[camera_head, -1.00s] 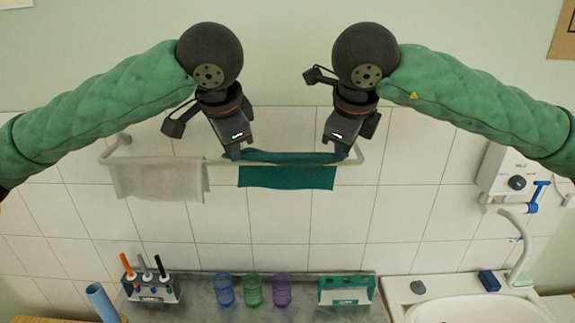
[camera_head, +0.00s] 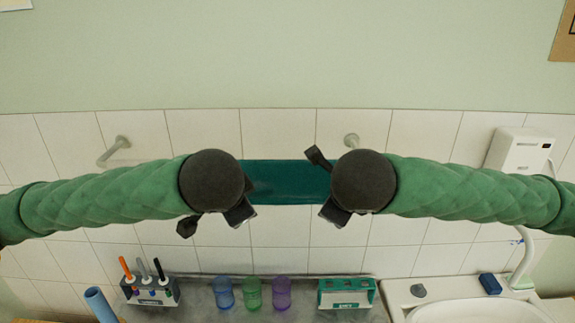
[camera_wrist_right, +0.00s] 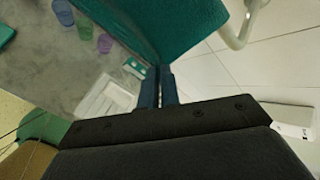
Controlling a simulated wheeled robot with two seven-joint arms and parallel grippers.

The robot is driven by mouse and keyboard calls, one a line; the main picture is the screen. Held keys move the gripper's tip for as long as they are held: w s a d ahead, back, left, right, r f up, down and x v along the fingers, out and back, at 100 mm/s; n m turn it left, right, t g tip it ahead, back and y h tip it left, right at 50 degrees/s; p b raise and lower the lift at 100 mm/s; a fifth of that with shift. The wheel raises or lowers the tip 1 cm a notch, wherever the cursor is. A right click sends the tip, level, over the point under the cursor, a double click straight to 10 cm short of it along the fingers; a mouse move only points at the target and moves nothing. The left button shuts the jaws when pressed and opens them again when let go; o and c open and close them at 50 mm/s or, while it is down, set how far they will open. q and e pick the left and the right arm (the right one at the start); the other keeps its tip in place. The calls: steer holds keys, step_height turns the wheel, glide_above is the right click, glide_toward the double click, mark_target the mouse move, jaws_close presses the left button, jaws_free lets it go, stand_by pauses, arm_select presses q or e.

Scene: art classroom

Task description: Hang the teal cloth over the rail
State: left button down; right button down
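The teal cloth (camera_head: 288,182) spans flat and straight between my two grippers in the head view. In the right wrist view the cloth (camera_wrist_right: 165,25) reaches down to my right gripper (camera_wrist_right: 159,80), whose fingers are shut on its edge. My left gripper (camera_head: 238,214) is at the cloth's left end; its fingertips are mostly hidden, but the level cloth shows it is held there. The white rail's left end (camera_head: 118,147) shows on the tiled wall, and its right end shows in the right wrist view (camera_wrist_right: 240,28), beside the cloth. My arms and the cloth hide the rail's middle, so I cannot tell whether the cloth touches it.
Below is a grey counter with a marker holder (camera_head: 150,291), blue, green and purple cups (camera_head: 253,293) and a teal-white box (camera_head: 346,292). A sink (camera_head: 480,312) is at the right, under a white wall unit (camera_head: 518,150). The wall above the rail is clear.

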arm_select(q)
steer(key=shift+s+f, duration=0.1)
steer(key=shift+s, duration=0.05)
arm_select(e)
steer(key=shift+s+f, duration=0.1)
steer(key=shift+s, duration=0.05)
arm_select(q)
steer(key=c, duration=1.9)
jaws_free()
arm_select(e)
steer(key=c, duration=1.9)
jaws_free()
steer(key=shift+c, duration=0.2)
arm_select(q)
steer(key=o, duration=0.5)
arm_select(e)
steer(key=o, duration=0.5)
steer(key=shift+o, duration=0.2)
arm_select(q)
steer(key=shift+f, duration=0.1)
arm_select(e)
steer(key=shift+f, duration=0.1)
